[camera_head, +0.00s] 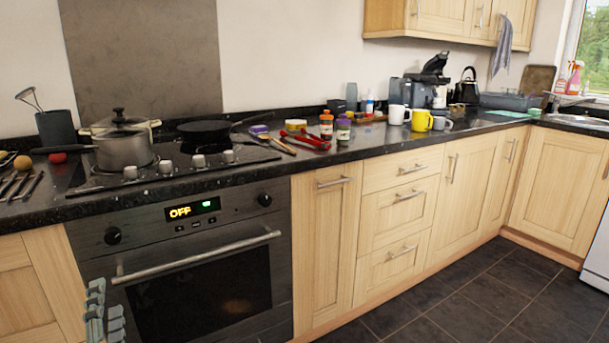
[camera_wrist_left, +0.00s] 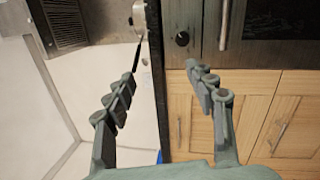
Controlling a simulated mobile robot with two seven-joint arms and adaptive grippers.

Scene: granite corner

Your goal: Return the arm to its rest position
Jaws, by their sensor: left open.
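My left gripper (camera_head: 105,312) shows at the bottom left of the head view, in front of the oven's left edge and below the countertop. In the left wrist view its two grey-green fingers (camera_wrist_left: 163,82) stand apart, with nothing between them. The gripper is open and empty. The rest of my left arm is out of the head view. My right gripper shows in neither view.
The oven (camera_head: 205,275) and wooden cabinets (camera_head: 400,215) stand close to the gripper. The dark countertop (camera_head: 225,176) above holds a pot (camera_head: 123,148), a pan (camera_head: 205,130), bottles and mugs. The tiled floor (camera_head: 470,295) at the right is clear.

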